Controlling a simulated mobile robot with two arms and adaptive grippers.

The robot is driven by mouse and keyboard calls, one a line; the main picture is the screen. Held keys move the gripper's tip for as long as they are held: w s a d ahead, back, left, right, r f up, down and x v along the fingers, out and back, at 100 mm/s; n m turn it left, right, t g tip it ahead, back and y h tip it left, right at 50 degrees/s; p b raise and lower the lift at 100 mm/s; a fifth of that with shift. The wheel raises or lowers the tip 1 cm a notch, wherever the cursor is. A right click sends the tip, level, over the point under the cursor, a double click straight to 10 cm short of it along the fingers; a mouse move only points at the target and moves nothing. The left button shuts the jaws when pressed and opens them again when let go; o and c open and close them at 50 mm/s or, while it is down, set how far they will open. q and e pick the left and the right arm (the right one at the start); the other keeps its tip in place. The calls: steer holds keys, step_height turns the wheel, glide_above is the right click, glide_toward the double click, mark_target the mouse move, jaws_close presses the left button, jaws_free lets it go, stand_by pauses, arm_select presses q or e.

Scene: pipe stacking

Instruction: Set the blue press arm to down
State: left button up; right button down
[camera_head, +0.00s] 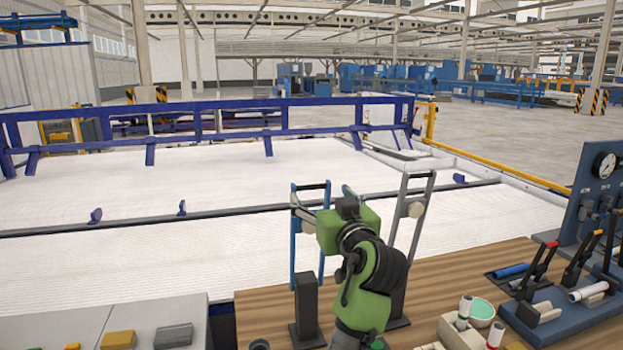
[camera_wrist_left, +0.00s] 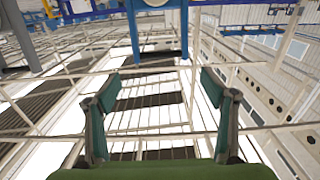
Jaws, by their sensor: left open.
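The blue press arm (camera_head: 293,240) stands upright on a dark base at the front left of the wooden table, with a dark bar across its top and a pale knob. Part of it is hidden behind my left gripper (camera_head: 350,190), which is raised beside its upper end. In the left wrist view, the open, empty fingers of my left gripper (camera_wrist_left: 158,100) point toward a blue frame with a crossbar (camera_wrist_left: 157,64), apparently the press arm. The frame lies beyond the fingertips and not between them. My right gripper is not in view.
A similar grey press arm (camera_head: 429,200) stands just right of my left arm. A blue gauge panel (camera_head: 590,185) and a base with several levers (camera_head: 565,310) stand at the right. White pipes (camera_head: 220,180) lie behind.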

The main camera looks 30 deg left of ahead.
mark_target(312, 186)
arm_select(q)
steer(key=p+x, duration=0.3)
steer(key=x, duration=0.5)
steer(key=shift+w+a, duration=0.1)
steer(key=shift+a, duration=0.1)
steer(key=shift+w+a+f, duration=0.15)
steer(key=shift+w+a, duration=0.1)
steer(key=shift+a, duration=0.1)
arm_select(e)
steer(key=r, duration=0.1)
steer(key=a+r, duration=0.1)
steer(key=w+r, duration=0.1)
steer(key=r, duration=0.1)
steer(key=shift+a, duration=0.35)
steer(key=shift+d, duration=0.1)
